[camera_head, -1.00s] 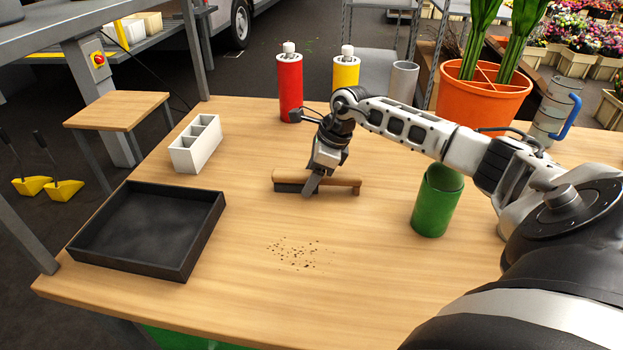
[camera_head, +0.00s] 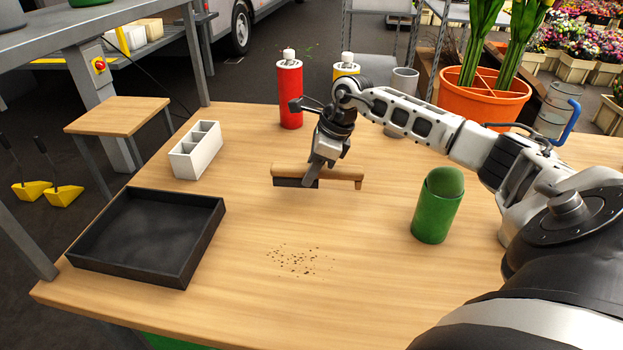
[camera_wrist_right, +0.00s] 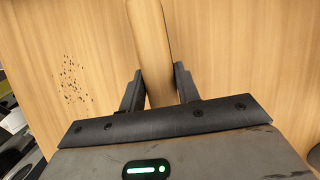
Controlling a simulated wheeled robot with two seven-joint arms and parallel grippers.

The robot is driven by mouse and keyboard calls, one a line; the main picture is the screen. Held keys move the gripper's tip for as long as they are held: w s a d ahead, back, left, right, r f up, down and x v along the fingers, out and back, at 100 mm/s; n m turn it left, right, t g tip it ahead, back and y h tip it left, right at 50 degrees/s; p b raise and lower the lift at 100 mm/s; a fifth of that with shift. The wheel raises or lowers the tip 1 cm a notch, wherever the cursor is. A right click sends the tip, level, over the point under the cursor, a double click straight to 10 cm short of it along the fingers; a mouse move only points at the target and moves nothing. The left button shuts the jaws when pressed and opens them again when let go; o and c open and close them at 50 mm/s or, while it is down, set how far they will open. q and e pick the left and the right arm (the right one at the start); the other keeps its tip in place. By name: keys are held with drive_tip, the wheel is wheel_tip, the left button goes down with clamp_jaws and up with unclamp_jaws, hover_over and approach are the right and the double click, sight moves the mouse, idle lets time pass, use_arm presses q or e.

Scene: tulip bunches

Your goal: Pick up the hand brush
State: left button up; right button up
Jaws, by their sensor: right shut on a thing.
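The hand brush (camera_head: 346,172) has a light wooden handle and dark bristles at its left end. It is held level, slightly above the wooden table by the look of it. My right gripper (camera_head: 313,180) is shut on the brush near its middle, coming down from above. In the right wrist view the wooden handle (camera_wrist_right: 152,45) runs up between the two fingers of my right gripper (camera_wrist_right: 157,88). The fingers hide part of the bristles. My left gripper is not in view.
Dark crumbs (camera_head: 300,260) lie on the table (camera_head: 330,310) in front of the brush. A black tray (camera_head: 203,238) and a white divided box (camera_head: 193,160) stand left. A green cup (camera_head: 432,220) stands right. Red (camera_head: 290,95) and yellow (camera_head: 346,70) bottles stand behind.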

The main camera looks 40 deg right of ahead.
drive_tip(key=s+a+r+b, duration=0.1)
drive_tip(key=s+a+r, duration=0.1)
drive_tip(key=s+r, duration=0.2)
drive_tip(key=s+a+r+b, duration=0.2)
drive_tip(key=s+r, duration=0.3)
drive_tip(key=s, duration=0.3)
drive_tip(key=shift+s+a+r, duration=0.3)
drive_tip(key=shift+s+a, duration=0.05)
drive_tip(key=shift+a, duration=0.45)
